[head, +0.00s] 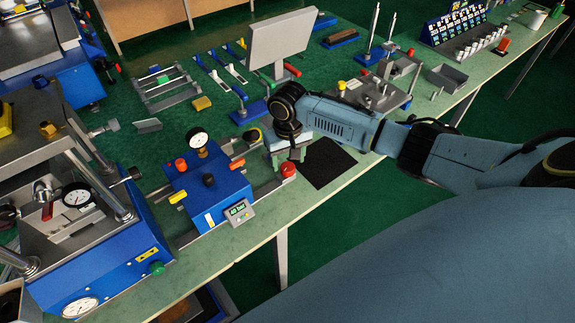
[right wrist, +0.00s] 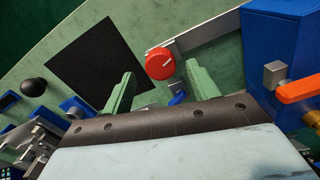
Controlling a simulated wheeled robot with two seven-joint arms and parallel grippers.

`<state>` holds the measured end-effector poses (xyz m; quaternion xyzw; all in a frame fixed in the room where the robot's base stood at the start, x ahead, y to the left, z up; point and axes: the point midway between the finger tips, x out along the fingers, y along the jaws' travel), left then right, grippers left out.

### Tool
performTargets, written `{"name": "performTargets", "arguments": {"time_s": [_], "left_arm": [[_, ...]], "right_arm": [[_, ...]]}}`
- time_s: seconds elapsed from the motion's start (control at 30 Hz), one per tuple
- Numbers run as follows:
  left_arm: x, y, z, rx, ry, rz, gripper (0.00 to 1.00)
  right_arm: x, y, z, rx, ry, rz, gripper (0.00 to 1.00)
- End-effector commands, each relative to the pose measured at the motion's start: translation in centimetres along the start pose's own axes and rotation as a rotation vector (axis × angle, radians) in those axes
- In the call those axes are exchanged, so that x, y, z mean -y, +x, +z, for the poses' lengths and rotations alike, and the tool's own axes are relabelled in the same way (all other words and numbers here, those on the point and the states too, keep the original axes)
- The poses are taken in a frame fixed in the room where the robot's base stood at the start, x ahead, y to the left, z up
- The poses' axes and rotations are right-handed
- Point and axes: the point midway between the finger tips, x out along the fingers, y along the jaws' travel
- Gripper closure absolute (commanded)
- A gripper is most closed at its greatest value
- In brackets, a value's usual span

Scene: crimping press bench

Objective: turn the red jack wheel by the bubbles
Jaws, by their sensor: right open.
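The red wheel (head: 288,168) is a round red knob at the front right of the blue instrument, near the bench's front edge. In the right wrist view the red wheel (right wrist: 160,63) has a pale line on its face. My right gripper (head: 287,152) points down just behind the wheel in the head view. In the right wrist view its green fingers (right wrist: 160,76) are spread, with the wheel showing between and beyond the tips; no contact shows. I cannot make out the bubbles clearly. My left gripper is out of view.
The blue instrument (head: 208,190) with gauge, knobs and small display stands left of the wheel. A black mat (head: 325,163) lies to its right. A monitor (head: 281,38) stands behind my right gripper. A large blue press (head: 110,265) stands at the left.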

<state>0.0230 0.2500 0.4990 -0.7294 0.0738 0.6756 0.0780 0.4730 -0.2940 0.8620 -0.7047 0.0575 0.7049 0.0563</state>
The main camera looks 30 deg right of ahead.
Motion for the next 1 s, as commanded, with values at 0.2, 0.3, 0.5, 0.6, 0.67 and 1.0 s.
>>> {"name": "performTargets", "arguments": {"time_s": [0.2,0.3,0.5,0.6,0.67,1.0], "left_arm": [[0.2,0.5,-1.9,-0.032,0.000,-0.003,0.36],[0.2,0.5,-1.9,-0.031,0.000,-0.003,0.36],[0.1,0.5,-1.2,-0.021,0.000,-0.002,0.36],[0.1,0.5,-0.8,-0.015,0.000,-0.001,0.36],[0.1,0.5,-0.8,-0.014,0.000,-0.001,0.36],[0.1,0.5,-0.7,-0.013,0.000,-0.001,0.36]], "right_arm": [[0.1,2.2,0.0,0.000,0.001,-0.001,0.41],[0.1,2.5,0.0,0.000,0.000,-0.001,0.41],[0.1,2.5,0.0,0.000,0.000,-0.001,0.41],[0.1,2.5,0.0,0.000,0.000,-0.001,0.49],[0.1,2.5,0.0,0.000,0.000,-0.001,0.56],[0.0,2.5,0.0,0.000,-0.002,-0.001,0.85]]}}
